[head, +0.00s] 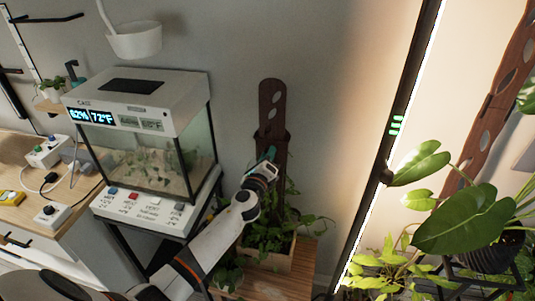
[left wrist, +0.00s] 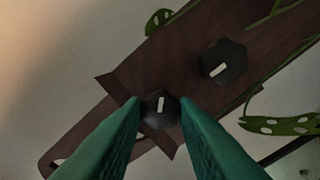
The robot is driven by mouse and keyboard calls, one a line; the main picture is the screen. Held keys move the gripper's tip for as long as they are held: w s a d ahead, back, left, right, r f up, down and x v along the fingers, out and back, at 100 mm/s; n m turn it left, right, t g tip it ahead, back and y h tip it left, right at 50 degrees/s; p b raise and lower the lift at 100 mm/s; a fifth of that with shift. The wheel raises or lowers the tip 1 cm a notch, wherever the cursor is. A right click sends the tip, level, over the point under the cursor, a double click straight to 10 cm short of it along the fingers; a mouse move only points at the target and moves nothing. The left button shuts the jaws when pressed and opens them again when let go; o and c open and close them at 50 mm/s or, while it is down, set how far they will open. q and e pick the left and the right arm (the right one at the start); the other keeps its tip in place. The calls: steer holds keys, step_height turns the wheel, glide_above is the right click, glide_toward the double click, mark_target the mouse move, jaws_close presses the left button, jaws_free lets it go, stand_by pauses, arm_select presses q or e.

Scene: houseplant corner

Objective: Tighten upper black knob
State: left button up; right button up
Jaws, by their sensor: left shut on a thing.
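A dark brown plank (head: 271,100) with oval holes stands upright in a wider brown sleeve (head: 281,150) above a planter. In the left wrist view two black knobs with white marks sit on the sleeve. The upper black knob (left wrist: 160,108), near the sleeve's open end, is between my teal fingertips. The lower black knob (left wrist: 224,62) is free, farther along the sleeve. My left gripper (head: 268,153) is at the sleeve's upper part and shut on the upper knob; the gripper hides the knobs in the head view. My right gripper is not in view.
A wooden planter (head: 270,257) with leafy vines stands below the sleeve. A glass terrarium (head: 147,155) on a stand is at the left. A tall lamp bar (head: 393,130) rises at the right, beside a large-leaved plant (head: 466,219). Vine leaves (left wrist: 279,125) lie close to the sleeve.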

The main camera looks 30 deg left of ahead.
arm_select(q)
steer(key=shift+a+r+m+p, duration=0.1)
steer(key=shift+r+m+p, duration=0.1)
steer(key=shift+m, duration=0.35)
steer(key=shift+r+m+p, duration=0.1)
steer(key=shift+m+p, duration=0.1)
steer(key=shift+m, duration=0.35)
steer(key=o, duration=0.9)
steer(key=shift+w+f, duration=0.1)
steer(key=shift+o, duration=0.5)
steer(key=shift+f, duration=0.15)
steer(key=b+v, duration=0.1)
steer(key=v, duration=1.1)
